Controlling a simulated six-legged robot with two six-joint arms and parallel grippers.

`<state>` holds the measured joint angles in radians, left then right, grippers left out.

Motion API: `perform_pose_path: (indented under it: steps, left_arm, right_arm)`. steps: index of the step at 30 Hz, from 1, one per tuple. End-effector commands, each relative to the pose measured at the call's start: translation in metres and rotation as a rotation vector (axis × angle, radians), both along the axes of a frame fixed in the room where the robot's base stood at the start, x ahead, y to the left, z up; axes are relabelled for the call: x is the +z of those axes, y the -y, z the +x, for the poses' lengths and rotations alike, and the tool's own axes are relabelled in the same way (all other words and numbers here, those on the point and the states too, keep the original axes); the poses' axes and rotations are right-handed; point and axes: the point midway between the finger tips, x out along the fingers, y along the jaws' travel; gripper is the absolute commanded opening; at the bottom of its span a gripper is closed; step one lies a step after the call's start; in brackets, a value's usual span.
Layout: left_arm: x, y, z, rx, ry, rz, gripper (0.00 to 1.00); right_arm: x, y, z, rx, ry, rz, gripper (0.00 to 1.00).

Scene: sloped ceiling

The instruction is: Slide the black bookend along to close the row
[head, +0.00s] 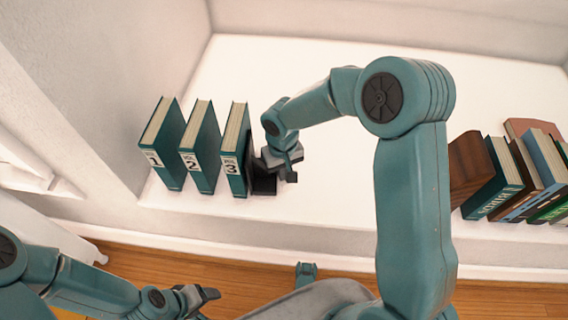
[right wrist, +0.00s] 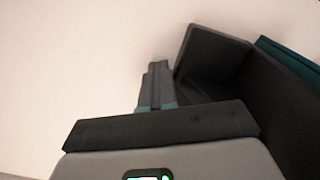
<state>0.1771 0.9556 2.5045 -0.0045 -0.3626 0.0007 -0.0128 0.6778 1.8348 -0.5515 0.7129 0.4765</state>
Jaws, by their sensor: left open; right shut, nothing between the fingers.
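The black bookend (head: 264,183) stands on the white shelf just right of the teal book numbered 3 (head: 235,150). Books 1 (head: 162,145) and 2 (head: 200,148) stand to its left, with small gaps between the books. My right gripper (head: 292,172) is shut and empty, at the right side of the bookend; I cannot tell if they touch. In the right wrist view, its fingers (right wrist: 157,85) are together beside the bookend (right wrist: 215,60), and a teal book edge (right wrist: 290,60) shows behind it. My left gripper (head: 208,296) is open and empty, low over the floor, away from the shelf.
A brown wooden block (head: 468,168) and several leaning books (head: 540,170) stand at the right of the shelf (head: 330,205). A wall (head: 105,70) rises left of book 1. The shelf between bookend and wooden block is bare, with my right arm above it.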

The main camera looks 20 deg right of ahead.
Motion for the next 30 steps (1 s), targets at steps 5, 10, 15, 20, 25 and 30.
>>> perform_pose_path:
  steps: [5,10,15,20,25,30]
  left_arm:
    - [0.000,0.000,0.000,0.000,0.000,0.000,0.68]
    - [0.000,0.000,0.000,0.000,0.000,0.000,0.68]
    - [0.000,0.000,0.000,0.000,0.000,0.000,0.68]
    - [0.000,0.000,0.000,0.000,0.000,0.000,0.68]
    - [0.000,0.000,0.000,0.000,0.000,0.000,0.68]
    - [0.000,0.000,0.000,0.000,0.000,0.000,0.68]
  right_arm:
    - [0.000,-0.006,0.004,0.001,0.002,0.001,0.00]
    - [0.000,-0.011,0.007,0.002,0.002,0.001,0.00]
    - [0.000,-0.016,0.011,0.002,0.003,0.001,0.00]
    - [0.000,-0.021,0.013,0.002,0.002,0.001,0.00]
    - [0.000,-0.026,0.017,0.001,0.003,0.001,0.00]
    - [0.000,-0.031,0.020,0.001,0.003,0.001,0.00]
